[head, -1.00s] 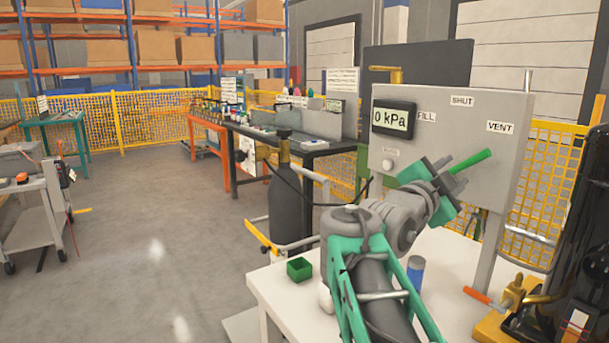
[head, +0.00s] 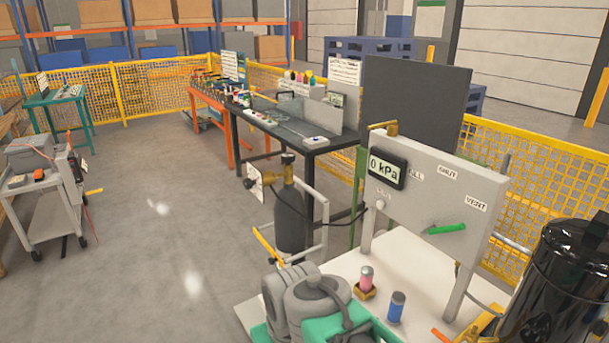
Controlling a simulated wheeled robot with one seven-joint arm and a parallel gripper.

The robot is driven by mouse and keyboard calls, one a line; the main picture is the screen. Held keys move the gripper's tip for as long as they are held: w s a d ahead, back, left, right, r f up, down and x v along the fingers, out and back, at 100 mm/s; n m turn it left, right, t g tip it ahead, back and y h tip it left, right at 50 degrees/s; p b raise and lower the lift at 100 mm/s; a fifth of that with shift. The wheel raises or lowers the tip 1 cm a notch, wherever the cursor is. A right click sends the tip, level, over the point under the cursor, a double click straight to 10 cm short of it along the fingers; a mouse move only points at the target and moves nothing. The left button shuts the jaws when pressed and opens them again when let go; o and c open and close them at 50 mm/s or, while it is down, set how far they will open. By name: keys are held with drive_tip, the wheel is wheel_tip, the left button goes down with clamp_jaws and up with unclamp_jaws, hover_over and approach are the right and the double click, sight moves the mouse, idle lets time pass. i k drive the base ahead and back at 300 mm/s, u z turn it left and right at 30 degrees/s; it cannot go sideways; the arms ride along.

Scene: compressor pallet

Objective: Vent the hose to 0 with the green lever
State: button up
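The grey panel (head: 405,220) stands upright on the white table (head: 430,300). Its display (head: 387,167) reads 0 kPa. Nothing touches the lever.
On the table are a blue cylinder (head: 397,308) and a pink-topped piece (head: 366,280) in a yellowish base. A shiny black tank (head: 560,275) stands at the right. A dark gas bottle (head: 289,215) with a hose stands behind the table. The floor at left is open.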

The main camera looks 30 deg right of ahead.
sight(432, 230)
drive_tip(key=z, duration=1.6)
